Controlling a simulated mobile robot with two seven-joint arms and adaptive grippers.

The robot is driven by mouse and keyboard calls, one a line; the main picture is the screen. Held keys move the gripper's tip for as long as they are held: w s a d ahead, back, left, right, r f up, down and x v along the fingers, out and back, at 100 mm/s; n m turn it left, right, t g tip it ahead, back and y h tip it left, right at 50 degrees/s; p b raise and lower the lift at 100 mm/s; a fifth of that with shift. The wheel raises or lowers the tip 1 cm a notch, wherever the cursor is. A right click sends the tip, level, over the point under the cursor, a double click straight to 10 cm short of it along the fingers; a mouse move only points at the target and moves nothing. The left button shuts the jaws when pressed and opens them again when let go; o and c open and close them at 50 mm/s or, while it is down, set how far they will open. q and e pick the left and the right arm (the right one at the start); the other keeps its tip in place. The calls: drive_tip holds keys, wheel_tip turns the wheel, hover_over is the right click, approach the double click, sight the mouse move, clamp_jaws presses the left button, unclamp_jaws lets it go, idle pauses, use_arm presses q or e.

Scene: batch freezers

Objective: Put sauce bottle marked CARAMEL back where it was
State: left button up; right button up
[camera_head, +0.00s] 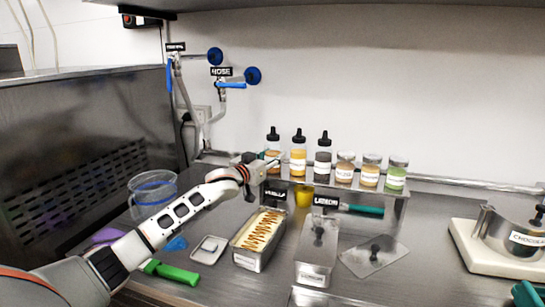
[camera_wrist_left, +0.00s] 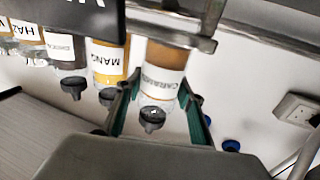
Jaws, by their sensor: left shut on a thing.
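The sauce bottle marked CARAMEL (camera_head: 273,141) has a black nozzle cap and stands upright at the left end of the bottle row on the raised metal shelf (camera_head: 398,208). It also shows upside down in the left wrist view (camera_wrist_left: 165,72), its label readable and its contents brown. My left gripper (camera_head: 266,165) is shut on this bottle, with a finger on each side of it in the left wrist view (camera_wrist_left: 163,95). The gripper covers the bottle's lower part in the head view. I cannot tell whether its base touches the shelf. My right gripper is not in view.
The yellow MANGO bottle (camera_head: 299,157) stands close to the right, then a dark bottle (camera_head: 323,160) and several lidded jars (camera_head: 371,172). Hose taps (camera_head: 228,85) are on the wall at left. Metal pans (camera_head: 316,268) and a clear pitcher (camera_head: 152,198) stand below.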

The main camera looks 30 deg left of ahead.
use_arm(q)
drive_tip(key=o, duration=1.1)
drive_tip(key=shift+f, duration=0.15)
drive_tip(key=s, duration=1.2)
drive_tip(key=shift+a, duration=0.1)
